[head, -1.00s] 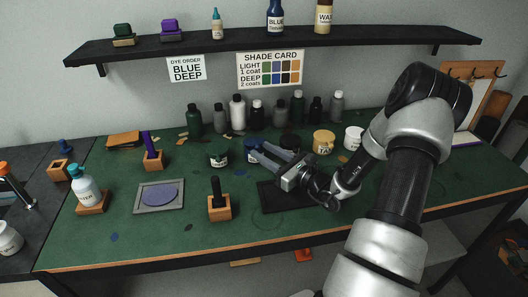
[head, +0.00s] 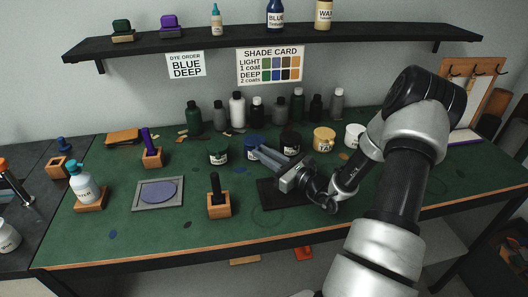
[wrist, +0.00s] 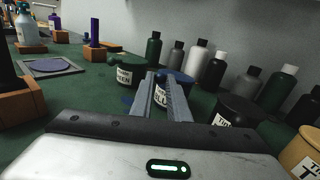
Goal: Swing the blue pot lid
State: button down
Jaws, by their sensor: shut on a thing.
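The blue dye pot (head: 250,154) stands on the green bench, left of the dark pot; its label also shows in the wrist view (wrist: 160,98). Its blue lid (wrist: 183,77) is on top of the pot and looks flat. My gripper (head: 258,149) reaches in from the right, low over the bench. Its two grey fingers are close together at the lid's near edge and shut on it; in the wrist view the fingertips (wrist: 160,76) hide part of the lid and label.
A green pot (head: 219,156) stands to the left, a dark pot (head: 291,143) and a tan pot (head: 324,139) to the right. Several bottles (head: 237,111) line the back. A dark mat (head: 270,198) lies under my gripper. A stamp in a wooden holder (head: 219,204) stands in front.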

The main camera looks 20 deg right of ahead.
notch_tip(320, 180, down, 2)
jog(key=shift+s, duration=0.1)
jog(key=shift+r, duration=0.1)
jog(key=c, duration=1.7)
grip_release()
jog(key=shift+s+d, duration=0.15)
jog(key=v, duration=1.7)
